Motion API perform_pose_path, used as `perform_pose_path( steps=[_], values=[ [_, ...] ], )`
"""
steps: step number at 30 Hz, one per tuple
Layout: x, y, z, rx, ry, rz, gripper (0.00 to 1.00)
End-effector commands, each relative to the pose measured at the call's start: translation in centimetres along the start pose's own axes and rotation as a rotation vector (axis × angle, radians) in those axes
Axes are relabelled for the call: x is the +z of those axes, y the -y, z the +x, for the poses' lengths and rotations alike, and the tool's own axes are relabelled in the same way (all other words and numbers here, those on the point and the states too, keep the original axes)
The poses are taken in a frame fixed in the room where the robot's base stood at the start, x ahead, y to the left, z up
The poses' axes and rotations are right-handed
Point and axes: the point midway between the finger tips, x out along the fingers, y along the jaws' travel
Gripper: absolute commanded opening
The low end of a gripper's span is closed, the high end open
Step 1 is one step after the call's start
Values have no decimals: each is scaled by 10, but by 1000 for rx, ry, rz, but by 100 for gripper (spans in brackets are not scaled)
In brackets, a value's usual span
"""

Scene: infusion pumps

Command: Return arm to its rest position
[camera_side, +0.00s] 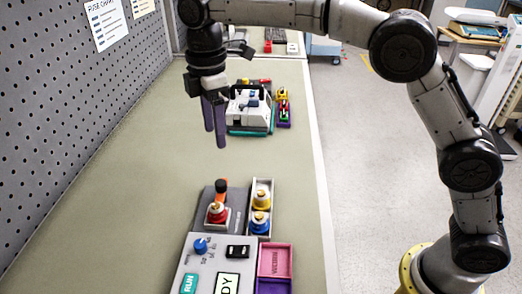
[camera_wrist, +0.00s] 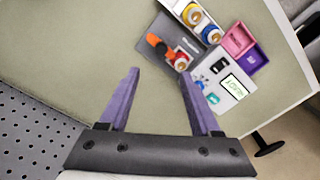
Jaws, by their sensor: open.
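My gripper (camera_side: 215,122) hangs above the green bench with its purple fingers pointing down. In the wrist view its two fingers (camera_wrist: 159,88) are spread apart with nothing between them. Below it in the side view stands a grey pump panel (camera_side: 212,262) with a blue knob, a black switch, a RUN button and a display reading partly "DY". Behind the panel a red knob-like piece (camera_side: 217,213) and an orange-and-black piece (camera_side: 221,188) sit on a dark grey plate. The same panel shows in the wrist view (camera_wrist: 225,85), apart from my fingers.
A tray (camera_side: 262,185) holds a yellow and a blue piece. Pink (camera_side: 275,260) and purple (camera_side: 274,287) bins adjoin the panel. A second device (camera_side: 249,108) stands farther along the bench. A pegboard wall (camera_side: 70,110) borders the left. Open bench (camera_side: 150,160) lies between.

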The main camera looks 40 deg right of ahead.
Motion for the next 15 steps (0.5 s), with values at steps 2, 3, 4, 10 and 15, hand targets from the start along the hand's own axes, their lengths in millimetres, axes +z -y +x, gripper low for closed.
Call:
perform_pose_path(
  steps=[2, 3, 4, 10, 15],
  values=[
    [12, -4, -23, 37, -26, 22, 64],
    [21, -4, -38, 60, -41, 38, 64],
    [30, -2, -49, 74, -50, 50, 64],
    [104, 35, -108, 154, -97, 166, 64],
    [160, 81, -128, 219, -139, 328, 64]
  ],
)
